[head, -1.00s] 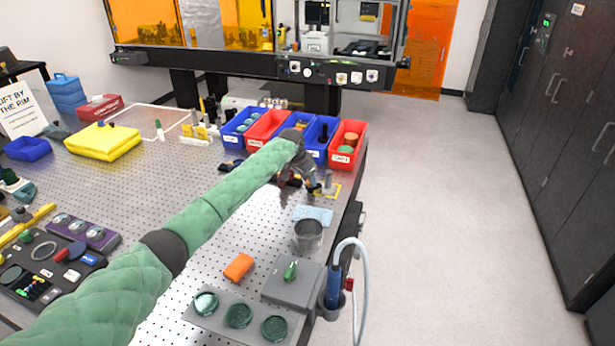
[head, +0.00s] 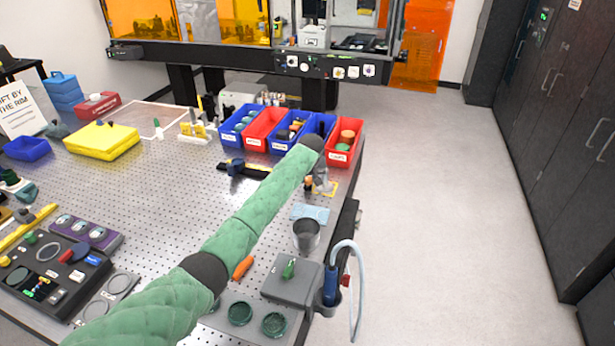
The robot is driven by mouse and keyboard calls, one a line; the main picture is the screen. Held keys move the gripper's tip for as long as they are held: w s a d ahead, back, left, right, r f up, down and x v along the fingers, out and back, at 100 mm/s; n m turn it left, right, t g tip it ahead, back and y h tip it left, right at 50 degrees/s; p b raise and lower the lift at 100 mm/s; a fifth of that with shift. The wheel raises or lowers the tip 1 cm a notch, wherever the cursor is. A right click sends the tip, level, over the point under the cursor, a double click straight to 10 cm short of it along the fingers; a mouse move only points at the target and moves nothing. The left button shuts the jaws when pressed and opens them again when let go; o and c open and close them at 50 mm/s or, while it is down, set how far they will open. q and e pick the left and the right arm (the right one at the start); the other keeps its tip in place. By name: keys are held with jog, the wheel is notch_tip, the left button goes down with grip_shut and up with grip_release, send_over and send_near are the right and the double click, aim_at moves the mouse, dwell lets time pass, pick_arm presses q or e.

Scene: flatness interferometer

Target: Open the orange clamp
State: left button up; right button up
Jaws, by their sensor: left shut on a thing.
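My left gripper (head: 310,180) is at the right side of the perforated table, below the wrist at the end of my green-sleeved arm. It is shut on a small piece with an orange patch, which looks like part of the orange clamp (head: 308,184). The forearm hides most of the gripper and much of the clamp, so its shape and how far its jaws are apart cannot be told. A grey fitting stands beside it in a yellow marked square (head: 333,189). My right gripper is not in view.
Blue and red bins (head: 343,152) line the back right of the perforated table (head: 180,215). A black and yellow tool (head: 240,168) lies left of the forearm. A metal cup (head: 306,235), a grey box (head: 290,280) and an orange block (head: 243,267) are in front.

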pick_arm(q)
jog(key=shift+w+d+r+n+y, duration=0.1)
jog(key=shift+n+y, duration=0.25)
jog(key=shift+n, duration=0.5)
jog(key=shift+d+r+n+y, duration=0.1)
jog(key=shift+n+y, duration=0.25)
jog(key=shift+n, duration=0.5)
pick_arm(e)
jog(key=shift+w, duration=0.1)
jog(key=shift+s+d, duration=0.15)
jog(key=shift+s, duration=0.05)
pick_arm(q)
jog(key=o, duration=1)
jog(key=shift+f, duration=0.2)
jog(key=shift+r, duration=0.1)
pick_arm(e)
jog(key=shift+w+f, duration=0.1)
pick_arm(q)
jog(key=shift+r+b, duration=0.2)
jog(key=shift+b, duration=0.1)
jog(key=shift+b+v, duration=1.45)
jog(key=shift+v, duration=2.15)
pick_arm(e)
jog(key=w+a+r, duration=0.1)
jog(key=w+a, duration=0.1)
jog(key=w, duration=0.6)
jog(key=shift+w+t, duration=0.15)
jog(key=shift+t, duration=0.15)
